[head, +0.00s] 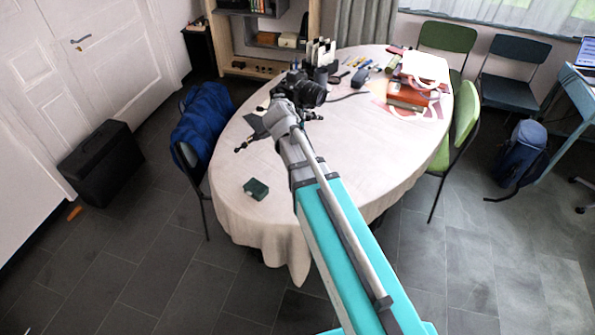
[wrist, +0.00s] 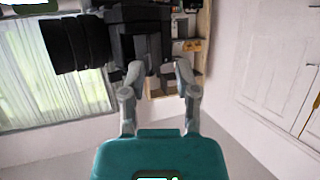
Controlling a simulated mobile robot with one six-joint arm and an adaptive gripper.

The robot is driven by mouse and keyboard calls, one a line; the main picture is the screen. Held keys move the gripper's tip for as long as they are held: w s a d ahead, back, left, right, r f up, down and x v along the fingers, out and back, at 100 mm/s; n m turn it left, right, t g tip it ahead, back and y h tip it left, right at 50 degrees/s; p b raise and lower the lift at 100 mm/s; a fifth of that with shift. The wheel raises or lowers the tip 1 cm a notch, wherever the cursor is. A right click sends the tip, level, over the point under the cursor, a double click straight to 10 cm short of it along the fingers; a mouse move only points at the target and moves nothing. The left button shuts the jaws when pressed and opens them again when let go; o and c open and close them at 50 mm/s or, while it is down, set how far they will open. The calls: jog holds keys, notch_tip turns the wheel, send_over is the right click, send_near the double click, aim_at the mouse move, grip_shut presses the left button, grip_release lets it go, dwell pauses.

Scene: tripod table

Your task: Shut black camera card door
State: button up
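The black camera (head: 301,89) sits on the cloth-covered oval table (head: 235,208), toward its far left part. In the wrist view the black camera (wrist: 137,34) fills the top middle, with its thick lens to the left. My gripper (wrist: 159,70) is open, its two grey fingers apart just below the camera body. The lower part of the body shows between the fingertips; I cannot tell whether they touch it. I cannot make out the card door in either view. In the head view my arm hides the gripper's fingers beside the camera.
A small dark green box (head: 256,189) lies near the front left edge. A blue jacket (head: 203,125) hangs over a chair on the left. Green chairs (head: 462,127) stand at the right. The front tabletop is mostly clear.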

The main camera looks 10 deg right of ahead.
jog(key=shift+w+a, duration=0.1)
jog(key=shift+a, duration=0.05)
jog(key=shift+w+a+m+g+h, duration=2.4)
jog(key=shift+m+g+h, duration=1.6)
jog(key=shift+m+h, duration=1.25)
jog(key=s+d+r+p+v, duration=0.1)
jog(key=p+v, duration=0.5)
jog(key=v, duration=0.8)
jog(key=s+d+f+n+g+y+b, duration=0.5)
jog(key=s+d+f+n+y+b, duration=0.3)
jog(key=s+d+f, duration=0.9)
jog(key=shift+d+f+y+b, duration=0.35)
jog(key=shift+d+f+b, duration=0.1)
jog(key=shift+f, duration=0.55)
jog(key=shift+n, duration=0.25)
